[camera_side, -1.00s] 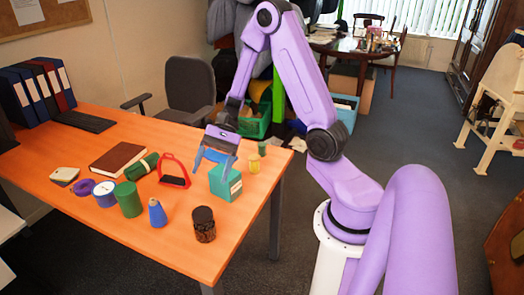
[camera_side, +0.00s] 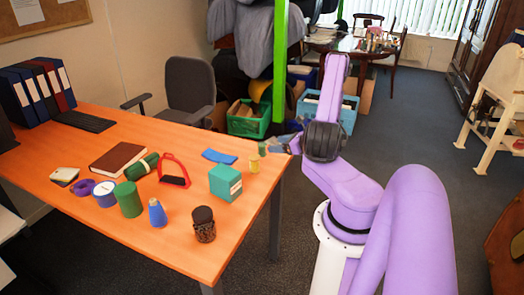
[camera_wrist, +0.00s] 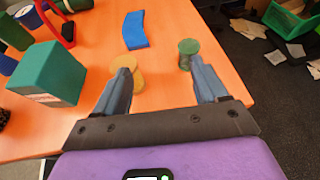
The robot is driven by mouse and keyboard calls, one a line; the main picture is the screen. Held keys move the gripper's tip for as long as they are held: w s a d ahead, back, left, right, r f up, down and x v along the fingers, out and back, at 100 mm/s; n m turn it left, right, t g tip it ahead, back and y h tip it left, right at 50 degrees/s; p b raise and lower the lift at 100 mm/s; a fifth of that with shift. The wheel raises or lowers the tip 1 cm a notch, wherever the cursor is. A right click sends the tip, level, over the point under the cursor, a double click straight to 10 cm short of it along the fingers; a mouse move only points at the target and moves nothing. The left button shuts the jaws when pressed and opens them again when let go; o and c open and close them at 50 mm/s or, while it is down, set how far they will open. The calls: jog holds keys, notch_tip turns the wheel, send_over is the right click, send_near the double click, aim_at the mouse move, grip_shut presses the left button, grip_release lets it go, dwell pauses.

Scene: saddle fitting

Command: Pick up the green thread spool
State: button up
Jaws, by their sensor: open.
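The green thread spool (camera_side: 262,149) stands upright near the table's right corner in the side view. In the wrist view the green spool (camera_wrist: 187,47) is ahead of the right finger, whose tip appears just below it. A yellow spool (camera_side: 254,164) stands close by; in the wrist view this yellow spool (camera_wrist: 127,72) is partly hidden behind the left finger. My gripper (camera_wrist: 160,73) is open, with nothing held between its fingers. I cannot tell its exact height or whether it touches either spool.
A teal box (camera_side: 225,182) and a flat blue piece (camera_side: 219,156) lie near the spools. A red-framed object (camera_side: 174,171), a larger green cylinder (camera_side: 128,199) and a dark jar (camera_side: 204,224) are further left. The table's right edge is close to the spools.

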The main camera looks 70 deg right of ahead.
aim_at(265, 146)
jog(key=s+d+f+m+h, duration=0.2)
jog(key=s, duration=0.1)
jog(key=shift+g, duration=0.3)
jog(key=x, duration=1.2)
jog(key=shift+r, duration=0.15)
jog(key=shift+x, duration=2.55)
jog(key=shift+d, duration=0.15)
jog(key=c, duration=1)
